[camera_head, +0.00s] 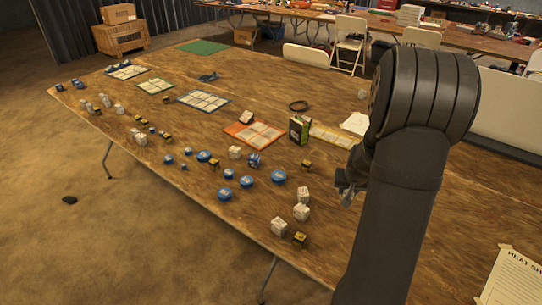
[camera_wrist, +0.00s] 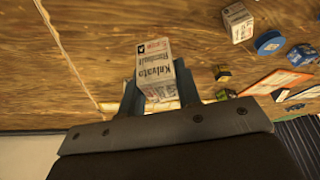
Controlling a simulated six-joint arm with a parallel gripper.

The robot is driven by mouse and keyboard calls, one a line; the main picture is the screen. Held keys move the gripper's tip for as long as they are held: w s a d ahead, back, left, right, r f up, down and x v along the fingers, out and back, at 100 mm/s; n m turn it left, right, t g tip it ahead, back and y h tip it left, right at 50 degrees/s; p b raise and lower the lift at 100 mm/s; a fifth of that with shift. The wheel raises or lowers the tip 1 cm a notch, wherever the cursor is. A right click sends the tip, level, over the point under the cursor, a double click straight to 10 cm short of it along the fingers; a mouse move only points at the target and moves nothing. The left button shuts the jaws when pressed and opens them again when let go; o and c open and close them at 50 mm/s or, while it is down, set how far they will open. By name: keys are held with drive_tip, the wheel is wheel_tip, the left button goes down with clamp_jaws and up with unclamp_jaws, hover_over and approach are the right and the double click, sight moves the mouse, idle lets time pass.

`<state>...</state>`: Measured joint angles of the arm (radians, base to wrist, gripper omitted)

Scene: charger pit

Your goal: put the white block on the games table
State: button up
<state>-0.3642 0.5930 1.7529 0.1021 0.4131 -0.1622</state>
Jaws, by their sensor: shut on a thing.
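My gripper (camera_wrist: 157,90) is shut on a white block (camera_wrist: 154,62) printed with dark lettering, in the wrist view. Wood tabletop shows behind the block; I cannot tell how high it is above it. In the head view my gripper (camera_head: 347,186) is at the right of the near wooden table (camera_head: 330,90), mostly hidden by my arm. The held block is not clearly visible there. This table bears several grid cards, such as the orange one (camera_head: 262,136), and blue discs (camera_head: 278,177).
Other white blocks (camera_head: 278,227) stand near the table's front edge, and one shows in the wrist view (camera_wrist: 238,22). Small yellow-black blocks (camera_head: 300,239) are scattered about. Chairs (camera_head: 349,40) stand behind.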

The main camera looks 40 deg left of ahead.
drive_tip(key=s+a+n+y, duration=0.1)
drive_tip(key=s+a+n, duration=0.3)
drive_tip(key=s+a, duration=0.7)
hover_over(265, 214)
drive_tip(key=s+d, duration=0.1)
drive_tip(key=d, duration=0.1)
drive_tip(key=shift+g, duration=0.4)
drive_tip(key=f, duration=0.7)
drive_tip(key=shift+a, duration=0.25)
drive_tip(key=shift+s+a+f, duration=0.1)
drive_tip(key=shift+a+f, duration=0.15)
drive_tip(key=shift+f, duration=1.8)
drive_tip(key=shift+f, duration=0.2)
drive_tip(key=o, duration=1)
drive_tip(key=shift+c, duration=0.2)
